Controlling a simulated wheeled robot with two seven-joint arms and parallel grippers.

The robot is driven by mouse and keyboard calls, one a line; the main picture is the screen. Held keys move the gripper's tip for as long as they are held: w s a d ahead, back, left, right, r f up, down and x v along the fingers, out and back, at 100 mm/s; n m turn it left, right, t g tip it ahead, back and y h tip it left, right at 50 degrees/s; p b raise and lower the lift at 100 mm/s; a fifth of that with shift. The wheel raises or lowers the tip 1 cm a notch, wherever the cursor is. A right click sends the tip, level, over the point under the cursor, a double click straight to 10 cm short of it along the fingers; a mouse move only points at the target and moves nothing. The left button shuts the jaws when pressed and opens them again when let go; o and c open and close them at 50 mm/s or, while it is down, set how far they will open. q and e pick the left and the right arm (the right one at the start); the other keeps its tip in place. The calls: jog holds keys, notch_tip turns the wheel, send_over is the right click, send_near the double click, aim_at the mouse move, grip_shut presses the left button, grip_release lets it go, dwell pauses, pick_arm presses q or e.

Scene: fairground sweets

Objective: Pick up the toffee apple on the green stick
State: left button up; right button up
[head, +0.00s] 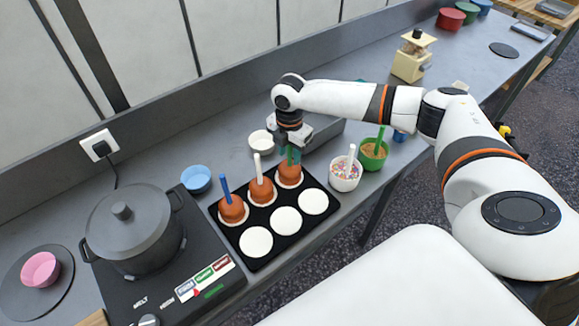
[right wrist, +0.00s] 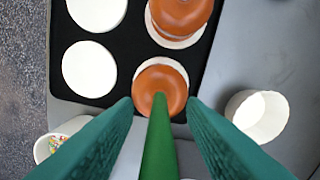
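The toffee apple on the green stick (head: 290,176) stands on a white disc in the far right place of the black tray (head: 266,261). In the right wrist view, its brown top (right wrist: 160,81) is below the fingers and its green stick (right wrist: 159,145) points up toward the camera. My right gripper (head: 291,154) is directly above this apple, pointing down. Its green fingers stand on either side of the stick, with a gap showing on both sides. My left gripper is not in view.
Apples with a white stick (head: 262,190) and a blue stick (head: 232,209) stand beside it in the same row. A sprinkle bowl (head: 345,181) and a green bowl (head: 373,161) are to the right. An empty white bowl (head: 260,142) is behind. A pot (head: 130,230) stands at left.

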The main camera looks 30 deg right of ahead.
grip_shut()
jog(key=shift+r, duration=0.1)
